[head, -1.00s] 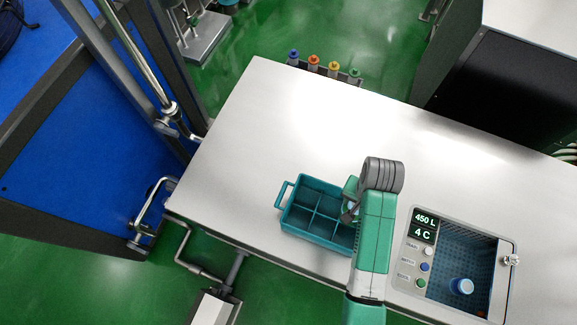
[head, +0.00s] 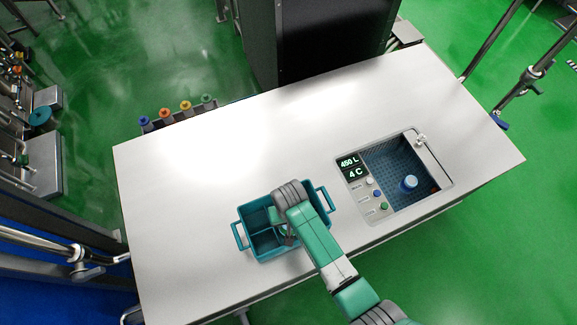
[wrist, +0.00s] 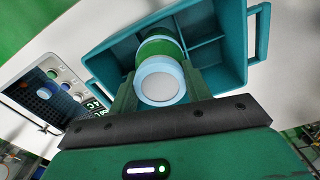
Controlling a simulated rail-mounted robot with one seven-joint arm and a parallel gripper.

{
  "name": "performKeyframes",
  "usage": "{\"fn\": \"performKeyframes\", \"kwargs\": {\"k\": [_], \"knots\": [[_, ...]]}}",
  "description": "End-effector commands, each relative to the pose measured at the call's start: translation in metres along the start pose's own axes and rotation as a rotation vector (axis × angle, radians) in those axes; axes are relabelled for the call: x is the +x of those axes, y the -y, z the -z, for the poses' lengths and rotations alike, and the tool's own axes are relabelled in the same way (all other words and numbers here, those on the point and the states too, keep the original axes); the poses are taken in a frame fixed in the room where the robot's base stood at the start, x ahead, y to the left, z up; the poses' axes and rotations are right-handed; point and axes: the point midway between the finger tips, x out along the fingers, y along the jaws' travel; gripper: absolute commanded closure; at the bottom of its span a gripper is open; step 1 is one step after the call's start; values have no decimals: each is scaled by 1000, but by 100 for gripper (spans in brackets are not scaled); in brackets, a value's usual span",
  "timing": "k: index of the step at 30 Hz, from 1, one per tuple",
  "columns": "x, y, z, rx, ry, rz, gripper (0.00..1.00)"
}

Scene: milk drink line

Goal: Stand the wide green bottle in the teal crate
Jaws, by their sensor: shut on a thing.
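The teal crate (head: 239,222) stands on the white counter, with handles at both ends and dividers inside. In the wrist view the crate (wrist: 258,60) opens below my gripper (wrist: 160,90). My gripper is shut on the wide green bottle (wrist: 157,48), which has a green body, a light blue band and a white round end facing the camera. The bottle is over or inside one compartment; I cannot tell whether its base touches the crate floor. In the head view my gripper (head: 284,234) is mostly hidden under my wrist, and the bottle is not clearly visible.
A sunken blue basin (head: 385,160) with a control panel (head: 358,178) lies right of the crate, holding a blue-capped bottle (head: 409,183). The counter's left and back are clear.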

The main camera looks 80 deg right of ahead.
Motion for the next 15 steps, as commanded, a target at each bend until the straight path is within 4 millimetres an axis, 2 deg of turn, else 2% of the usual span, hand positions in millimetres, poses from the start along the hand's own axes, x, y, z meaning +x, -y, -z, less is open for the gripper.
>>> {"fn": "performKeyframes", "kwargs": {"k": [3,11,15], "knots": [[18,0,0,1,0,0,100],[30,0,0,0,0,0,100],[55,0,1,0,0,0,100]]}}
